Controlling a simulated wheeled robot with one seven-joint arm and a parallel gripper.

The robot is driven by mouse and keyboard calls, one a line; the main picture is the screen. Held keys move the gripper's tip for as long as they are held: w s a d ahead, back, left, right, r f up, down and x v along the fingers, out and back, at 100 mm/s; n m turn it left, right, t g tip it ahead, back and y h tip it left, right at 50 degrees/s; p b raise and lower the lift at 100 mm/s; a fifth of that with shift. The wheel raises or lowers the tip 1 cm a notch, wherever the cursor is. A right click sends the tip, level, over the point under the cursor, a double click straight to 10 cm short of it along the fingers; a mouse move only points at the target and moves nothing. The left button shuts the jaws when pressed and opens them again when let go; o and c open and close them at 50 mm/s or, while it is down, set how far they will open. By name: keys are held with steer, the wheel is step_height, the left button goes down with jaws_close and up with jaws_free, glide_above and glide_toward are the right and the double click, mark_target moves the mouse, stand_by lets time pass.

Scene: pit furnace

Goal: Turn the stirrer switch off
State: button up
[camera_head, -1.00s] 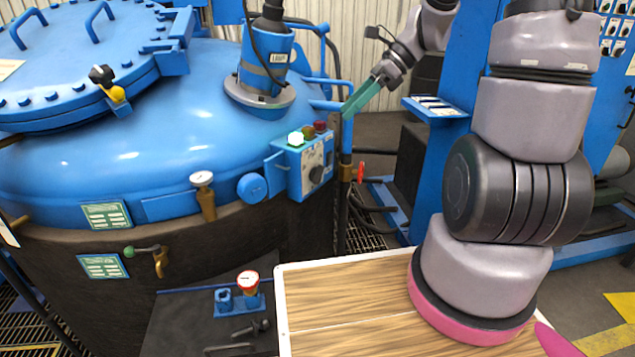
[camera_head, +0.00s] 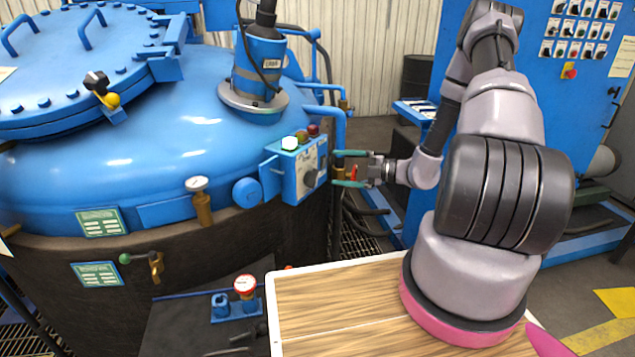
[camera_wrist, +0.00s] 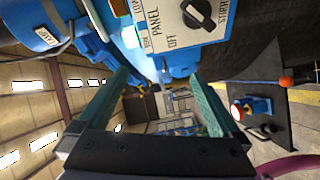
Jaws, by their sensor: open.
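A blue box with a pale control panel (camera_head: 307,170) is mounted on the furnace's side. Its black rotary stirrer switch (camera_head: 311,178) faces right, toward my gripper. My gripper (camera_head: 336,168) is open and empty, with green fingers spread one above the other, just right of the panel and apart from the knob. In the wrist view my gripper (camera_wrist: 160,78) has nothing between its fingers.
Lamps top the box, the front one (camera_head: 289,143) glowing white-green. The big blue furnace (camera_head: 150,150) fills the left. A wooden-topped table (camera_head: 330,305) is in front, its left part bare.

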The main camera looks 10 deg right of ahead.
mark_target(313, 179)
step_height(313, 179, down, 8)
steer(key=d+m+t+h, duration=0.2)
steer(key=m+t, duration=0.3)
steer(key=m, duration=0.4)
steer(key=x, duration=1.1)
steer(key=shift+w+d+f, duration=0.15)
steer(key=shift+w+f, duration=0.05)
steer(key=shift+f, duration=0.3)
steer(key=c, duration=1.2)
steer(key=shift+o, duration=0.2)
